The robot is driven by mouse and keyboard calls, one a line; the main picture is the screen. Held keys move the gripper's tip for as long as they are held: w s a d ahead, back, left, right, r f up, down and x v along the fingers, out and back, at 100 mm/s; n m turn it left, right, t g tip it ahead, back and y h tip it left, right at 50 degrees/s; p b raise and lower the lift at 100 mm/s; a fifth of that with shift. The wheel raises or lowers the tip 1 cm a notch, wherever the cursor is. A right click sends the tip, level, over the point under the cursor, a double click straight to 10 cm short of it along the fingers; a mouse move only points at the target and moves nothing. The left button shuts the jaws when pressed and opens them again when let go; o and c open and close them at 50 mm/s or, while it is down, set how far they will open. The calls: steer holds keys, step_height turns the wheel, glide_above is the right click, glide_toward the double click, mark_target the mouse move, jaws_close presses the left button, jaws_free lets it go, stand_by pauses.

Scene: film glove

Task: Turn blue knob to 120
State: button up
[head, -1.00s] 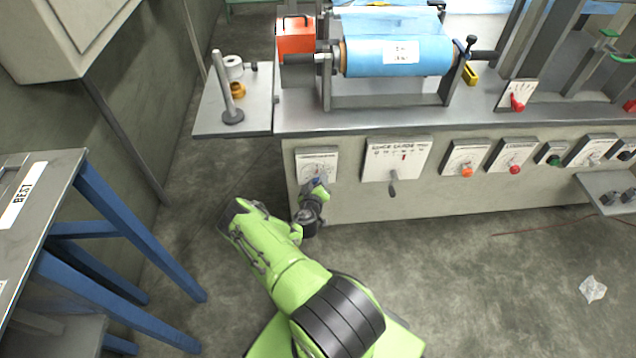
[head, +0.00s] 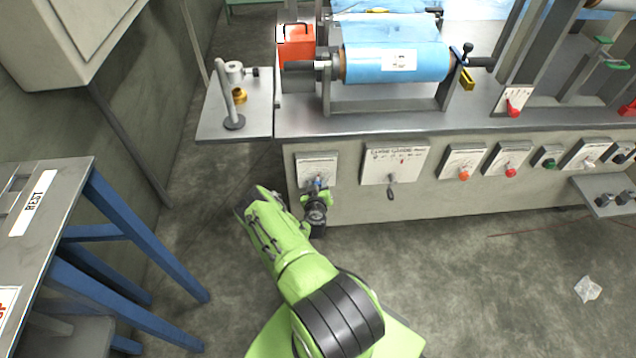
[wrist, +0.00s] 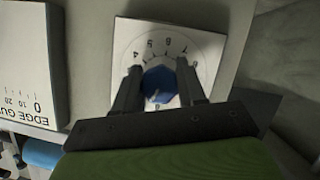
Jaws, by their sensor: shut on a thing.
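The blue knob (wrist: 159,84) sits on a white dial plate (wrist: 205,42) with printed numbers and tick marks in the wrist view. My gripper (wrist: 160,82) has one dark finger on each side of the knob and is shut on it. A pale mark shows on the knob's lower left part. In the head view the knob (head: 318,183) is a small blue spot on the leftmost plate (head: 317,163) of the machine front, with my gripper (head: 317,190) at it. The dial's lower part is hidden behind my gripper, so I cannot read the setting.
The edge guide plate (head: 395,163) with its lever (head: 391,187) is just right of the dial; orange (head: 464,174) and red (head: 510,173) knobs sit further right. A blue-legged table (head: 128,235) stands at left. Floor right of my arm is mostly clear.

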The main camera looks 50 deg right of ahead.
steer(key=m+t+y+p, duration=0.1)
steer(key=m+p, duration=0.1)
steer(key=m, duration=0.1)
steer(key=shift+r, duration=0.15)
steer(key=m+t+y, duration=0.1)
steer(key=m+t, duration=0.1)
steer(key=m, duration=0.1)
steer(key=shift+m+t+y+p, duration=0.3)
steer(key=shift+m+y, duration=0.1)
steer(key=m+t+y, duration=0.1)
steer(key=m+t, duration=0.1)
steer(key=m, duration=0.2)
steer(key=m+t, duration=0.2)
steer(key=m, duration=0.1)
steer(key=shift+b, duration=0.4)
steer(key=shift+m, duration=0.4)
steer(key=o, duration=1)
steer(key=shift+o, duration=0.2)
